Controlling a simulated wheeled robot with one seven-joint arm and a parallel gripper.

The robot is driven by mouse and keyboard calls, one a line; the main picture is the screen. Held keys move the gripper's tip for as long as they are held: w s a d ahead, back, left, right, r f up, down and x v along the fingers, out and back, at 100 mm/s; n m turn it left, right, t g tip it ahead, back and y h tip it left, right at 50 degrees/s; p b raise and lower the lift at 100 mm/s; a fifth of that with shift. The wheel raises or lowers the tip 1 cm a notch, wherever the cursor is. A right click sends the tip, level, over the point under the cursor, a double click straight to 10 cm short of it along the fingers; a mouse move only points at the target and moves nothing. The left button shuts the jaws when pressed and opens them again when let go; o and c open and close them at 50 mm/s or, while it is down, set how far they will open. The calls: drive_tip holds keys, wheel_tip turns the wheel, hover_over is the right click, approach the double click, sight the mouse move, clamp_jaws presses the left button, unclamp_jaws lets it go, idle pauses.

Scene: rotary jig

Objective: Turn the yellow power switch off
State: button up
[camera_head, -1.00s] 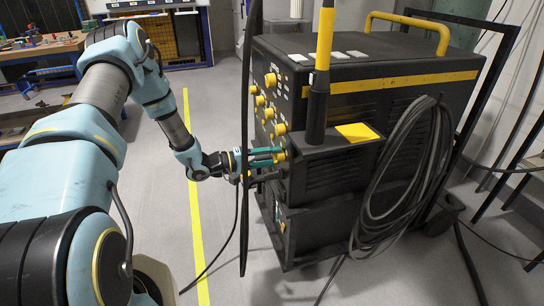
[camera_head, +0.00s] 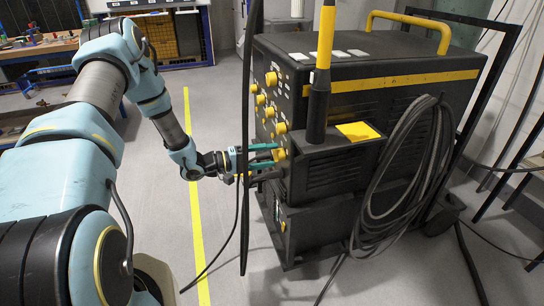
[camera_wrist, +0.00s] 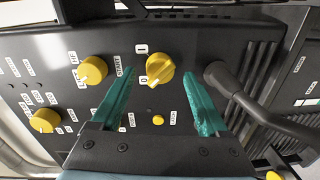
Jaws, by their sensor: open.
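The yellow power switch (camera_wrist: 160,68) is a round rotary knob with a raised grip on the dark front panel. Labels that look like "I" and "O" sit on its left in the wrist view. Its grip is slanted, with the lower end towards the "O" label. It also shows at the machine's front edge in the head view (camera_head: 280,154). My gripper (camera_wrist: 160,95) is open, its two teal fingers apart on either side of the switch in the picture, with clear gaps and no visible contact. My gripper shows in the head view (camera_head: 264,156) too, in front of the panel.
Other yellow knobs (camera_wrist: 93,70) and (camera_wrist: 44,120) sit to the left on the panel. A thick black cable plug (camera_wrist: 222,78) is close by the right finger.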

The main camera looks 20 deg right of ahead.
drive_tip(key=w+a, duration=0.1)
drive_tip(key=a, duration=0.8)
drive_tip(key=shift+r+b, duration=0.25)
drive_tip(key=shift+b, duration=0.1)
